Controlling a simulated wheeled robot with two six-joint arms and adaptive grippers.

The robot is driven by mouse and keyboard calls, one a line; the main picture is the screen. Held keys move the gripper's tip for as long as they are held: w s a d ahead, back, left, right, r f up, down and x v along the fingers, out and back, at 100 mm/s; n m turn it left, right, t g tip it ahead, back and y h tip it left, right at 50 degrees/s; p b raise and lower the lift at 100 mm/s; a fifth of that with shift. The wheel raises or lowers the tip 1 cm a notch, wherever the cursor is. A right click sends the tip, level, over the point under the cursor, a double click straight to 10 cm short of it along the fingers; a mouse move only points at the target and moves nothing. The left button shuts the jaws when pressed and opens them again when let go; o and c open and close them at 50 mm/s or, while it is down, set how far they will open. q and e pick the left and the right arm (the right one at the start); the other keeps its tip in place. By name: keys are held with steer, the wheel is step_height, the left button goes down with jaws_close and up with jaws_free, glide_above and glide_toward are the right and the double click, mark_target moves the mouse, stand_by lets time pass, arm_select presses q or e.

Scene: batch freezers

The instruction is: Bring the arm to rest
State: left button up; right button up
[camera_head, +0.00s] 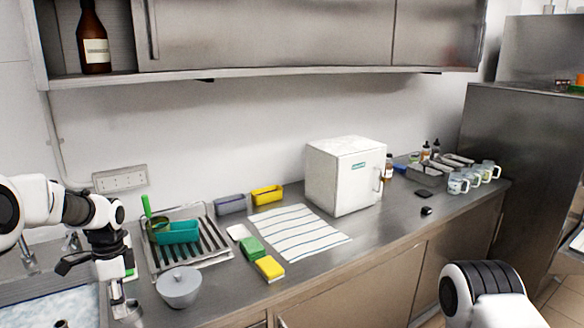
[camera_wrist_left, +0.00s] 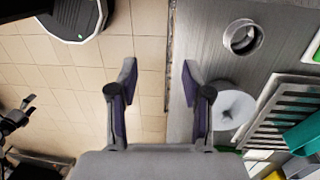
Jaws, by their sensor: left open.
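My left arm (camera_head: 85,210) comes in from the left, and its gripper (camera_head: 120,298) points down at the front edge of the counter, beside the sink. In the left wrist view the two fingers of this gripper (camera_wrist_left: 160,75) are spread apart with nothing between them. The gap lies over the counter's front edge and the tiled floor. The fingers appear apart from the grey lidded bowl (camera_head: 180,287), which also shows in the wrist view (camera_wrist_left: 234,106). My right arm (camera_head: 485,285) shows only as a link at the lower right; its gripper is out of frame.
A dish rack (camera_head: 213,247) with a teal container (camera_head: 177,232) stands by the sink (camera_head: 50,295). Sponges (camera_head: 269,268), a striped cloth (camera_head: 300,232) and a white box-shaped appliance (camera_head: 340,180) stand further right. A metal cup (camera_wrist_left: 243,37) stands near the counter edge. Wall cabinets hang above.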

arm_select(q)
steer(key=s+d+f+g+b, duration=0.1)
steer(key=s+d+f+g, duration=0.15)
steer(key=s+f, duration=0.6)
steer(key=s+d+f+g+b, duration=0.1)
steer(key=s+d+f, duration=0.3)
steer(key=s+f, duration=0.45)
steer(key=s+d+f+g+b, duration=0.1)
steer(key=s+d+f, duration=0.2)
steer(key=s+f, duration=0.5)
steer(key=s+d+f+n+t, duration=0.1)
steer(key=s+d+f+n, duration=0.15)
steer(key=s, duration=0.25)
steer(key=s+d+f+n+t, duration=0.1)
steer(key=s+f+n, duration=0.1)
steer(key=s+n, duration=0.25)
steer(key=s+d+f+n+t, duration=0.1)
steer(key=s+f+n, duration=0.1)
steer(key=s, duration=0.4)
steer(key=w+n+t, duration=0.2)
steer(key=w, duration=0.1)
steer(key=w+n+t+b, duration=0.1)
steer(key=shift+w+a+r, duration=0.2)
steer(key=shift+w+a, duration=0.05)
steer(key=shift+w, duration=0.15)
